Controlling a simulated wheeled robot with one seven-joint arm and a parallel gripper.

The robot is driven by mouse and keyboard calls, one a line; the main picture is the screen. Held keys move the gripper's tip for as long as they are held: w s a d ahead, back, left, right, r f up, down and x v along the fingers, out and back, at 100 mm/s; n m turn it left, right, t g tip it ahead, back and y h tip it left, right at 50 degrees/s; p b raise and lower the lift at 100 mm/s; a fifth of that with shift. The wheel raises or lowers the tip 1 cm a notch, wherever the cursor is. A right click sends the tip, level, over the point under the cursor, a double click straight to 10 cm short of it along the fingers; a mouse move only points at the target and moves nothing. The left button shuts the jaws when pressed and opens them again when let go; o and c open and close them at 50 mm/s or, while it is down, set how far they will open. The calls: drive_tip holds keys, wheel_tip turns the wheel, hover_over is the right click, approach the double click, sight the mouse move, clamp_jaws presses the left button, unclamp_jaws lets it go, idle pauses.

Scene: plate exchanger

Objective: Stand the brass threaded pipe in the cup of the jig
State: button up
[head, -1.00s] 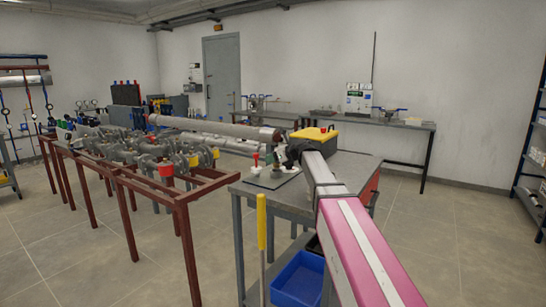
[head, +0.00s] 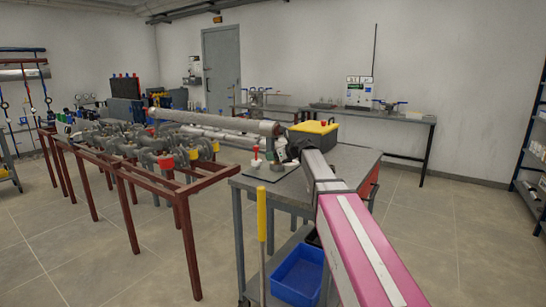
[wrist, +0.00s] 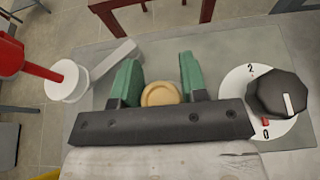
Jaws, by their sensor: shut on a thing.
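In the wrist view my gripper (wrist: 160,76) has its two green fingers on either side of the brass pipe (wrist: 160,95), and it is shut on it. Only the round brass end shows, seen nearly end-on; its length and threads are hidden. A grey plate (wrist: 222,45) lies below the gripper. In the head view my gripper (head: 281,160) is low over the near part of the workbench, small and partly hidden by my arm. I cannot make out the jig's cup; the gripper and pipe may cover it.
A red-topped white fitting (wrist: 66,80) stands left of the fingers, and a black dial knob (wrist: 278,95) is close on the right. A yellow-lidded black box (head: 314,134) sits on the workbench (head: 350,165) behind. A pipe rack (head: 150,190) stands left.

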drive_tip(key=shift+f, duration=0.55)
idle(0.6)
drive_tip(key=o, duration=1)
drive_tip(key=shift+o, duration=0.2)
drive_tip(key=v, duration=1)
drive_tip(key=shift+s+d+r, duration=0.15)
drive_tip(key=shift+d, duration=0.15)
drive_tip(key=shift+d, duration=0.1)
